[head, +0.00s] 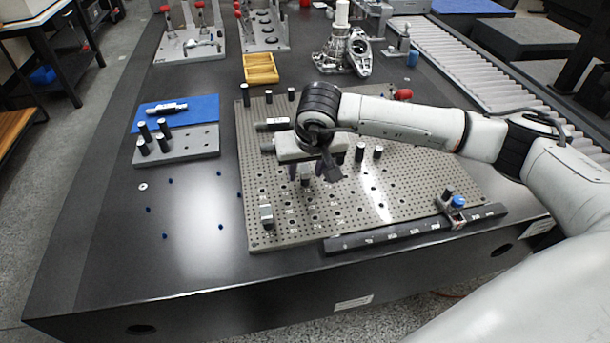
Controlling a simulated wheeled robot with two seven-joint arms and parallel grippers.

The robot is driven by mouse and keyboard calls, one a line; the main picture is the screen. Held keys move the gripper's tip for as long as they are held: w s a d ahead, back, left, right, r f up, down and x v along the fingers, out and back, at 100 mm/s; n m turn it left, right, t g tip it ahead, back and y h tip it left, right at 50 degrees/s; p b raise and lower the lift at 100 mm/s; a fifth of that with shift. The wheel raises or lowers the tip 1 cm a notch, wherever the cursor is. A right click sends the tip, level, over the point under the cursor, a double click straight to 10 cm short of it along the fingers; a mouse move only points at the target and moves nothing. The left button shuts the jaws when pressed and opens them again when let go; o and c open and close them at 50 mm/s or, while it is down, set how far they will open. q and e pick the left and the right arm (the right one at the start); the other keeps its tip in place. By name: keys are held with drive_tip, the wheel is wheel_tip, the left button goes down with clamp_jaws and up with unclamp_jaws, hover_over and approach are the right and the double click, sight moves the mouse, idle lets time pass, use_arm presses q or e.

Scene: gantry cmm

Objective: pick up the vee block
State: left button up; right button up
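I cannot pick out the vee block with certainty. My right gripper (318,175) points down over the middle of the plate, right of and behind that block. A small dark piece shows by its fingertips, and I cannot tell whether it is held or stands on the plate. My wrist hides part of the plate behind it. My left gripper is not in view.
Dark pins (377,152) stand on the plate. A dark rail (400,236) with a blue-knobbed clamp (457,202) lies along its front edge. Left are a pinned block (185,146) and a blue mat (175,112). A yellow tray (260,68) and metal casting (345,50) stand behind.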

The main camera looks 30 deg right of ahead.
drive_tip(key=shift+c, duration=0.3)
clamp_jaws()
drive_tip(key=shift+r, duration=0.1)
